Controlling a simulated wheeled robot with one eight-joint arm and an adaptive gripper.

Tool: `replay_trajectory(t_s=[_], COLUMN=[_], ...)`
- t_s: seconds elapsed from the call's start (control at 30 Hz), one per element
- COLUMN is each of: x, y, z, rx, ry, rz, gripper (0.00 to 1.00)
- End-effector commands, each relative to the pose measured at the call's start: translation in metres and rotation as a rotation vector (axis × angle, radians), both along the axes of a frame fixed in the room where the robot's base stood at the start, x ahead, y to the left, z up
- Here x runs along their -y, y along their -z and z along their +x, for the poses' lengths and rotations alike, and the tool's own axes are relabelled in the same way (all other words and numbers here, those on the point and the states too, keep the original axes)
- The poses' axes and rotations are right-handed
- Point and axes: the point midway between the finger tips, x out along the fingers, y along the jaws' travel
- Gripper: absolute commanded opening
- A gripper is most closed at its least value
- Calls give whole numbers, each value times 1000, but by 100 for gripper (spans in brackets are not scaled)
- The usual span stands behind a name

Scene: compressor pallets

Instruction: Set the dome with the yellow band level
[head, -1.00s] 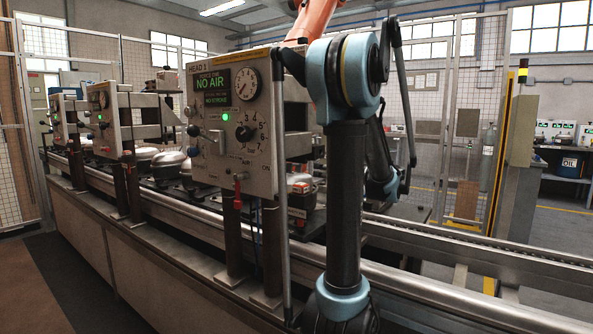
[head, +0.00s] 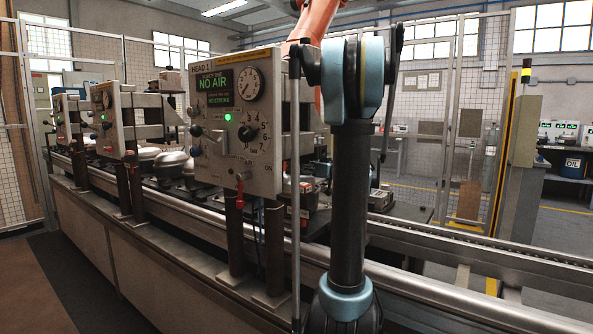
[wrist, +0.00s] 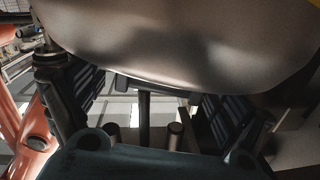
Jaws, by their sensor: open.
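A large smooth metal dome (wrist: 190,45) fills the top of the wrist view, very close to the camera. A small patch of yellow shows at its top right corner; I cannot tell whether it is a band around the dome. My gripper (wrist: 150,105) is open, with one dark ribbed finger on each side below the dome's lower edge. I cannot tell whether either finger touches the dome. No tilt can be judged from this close. In the head view my gripper is hidden behind my arm and the head panel.
The HEAD 1 panel (head: 235,125) reads NO AIR and stands close left of my arm. Other metal domes (head: 172,162) sit farther left along the line. A long metal rail (head: 430,287) runs along the front. An orange robot arm (head: 312,20) rises behind.

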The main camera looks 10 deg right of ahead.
Motion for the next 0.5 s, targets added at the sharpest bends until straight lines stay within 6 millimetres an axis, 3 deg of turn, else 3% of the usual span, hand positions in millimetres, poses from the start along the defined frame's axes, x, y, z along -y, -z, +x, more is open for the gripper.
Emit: replay_trajectory(t_s=[0.37,0.4,0.5], x=[-3,-3,-2], y=[0,0,0], z=[3,3,3], rx=[0,0,0], ry=[1,1,2], rz=[0,0,0], gripper=[92,90,68])
